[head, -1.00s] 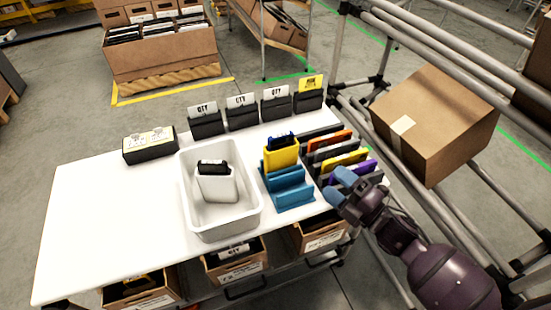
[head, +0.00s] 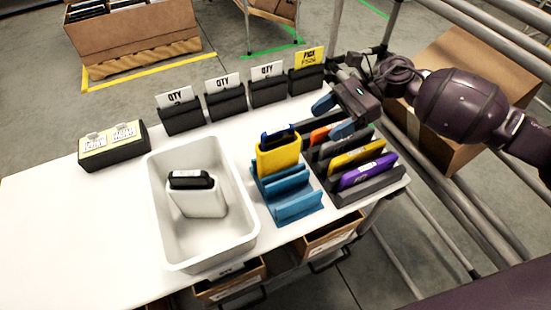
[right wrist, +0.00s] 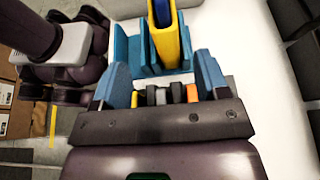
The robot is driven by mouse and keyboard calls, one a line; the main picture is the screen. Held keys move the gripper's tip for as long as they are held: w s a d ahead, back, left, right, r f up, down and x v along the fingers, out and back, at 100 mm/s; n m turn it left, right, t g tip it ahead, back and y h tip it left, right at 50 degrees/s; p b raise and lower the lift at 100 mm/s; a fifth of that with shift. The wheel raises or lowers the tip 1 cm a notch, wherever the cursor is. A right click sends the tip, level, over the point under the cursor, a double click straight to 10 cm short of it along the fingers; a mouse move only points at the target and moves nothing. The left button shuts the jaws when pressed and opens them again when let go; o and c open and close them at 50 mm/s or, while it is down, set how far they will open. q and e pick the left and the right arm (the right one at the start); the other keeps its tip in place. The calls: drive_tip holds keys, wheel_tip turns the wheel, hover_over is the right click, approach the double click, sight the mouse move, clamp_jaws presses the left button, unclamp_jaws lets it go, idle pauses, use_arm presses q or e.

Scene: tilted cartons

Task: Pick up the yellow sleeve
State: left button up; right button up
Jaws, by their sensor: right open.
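The yellow sleeve (head: 279,157) stands upright in a blue stepped holder (head: 298,207) on the white table, with a dark blue item showing at its top. My right gripper (head: 332,117) is open and empty, above the black rack and to the upper right of the yellow sleeve. In the right wrist view the yellow sleeve (right wrist: 172,50) and the blue holder (right wrist: 127,52) lie beyond the open fingertips (right wrist: 163,75), apart from them. My left gripper is not in view.
A black rack (head: 375,190) holds orange, yellow and purple items right of the holder. A white bin (head: 165,245) with a white sleeve (head: 197,201) stands to the left. Black card holders (head: 225,103) line the back edge. The table's left part is clear.

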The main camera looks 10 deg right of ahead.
sight(296, 138)
drive_tip(key=shift+w+x, duration=0.15)
drive_tip(key=shift+x, duration=2.5)
drive_tip(key=shift+w+x, duration=0.15)
drive_tip(key=shift+x, duration=2.5)
drive_tip(key=shift+f, duration=0.1)
drive_tip(key=c, duration=1.2)
drive_tip(key=shift+c, duration=0.2)
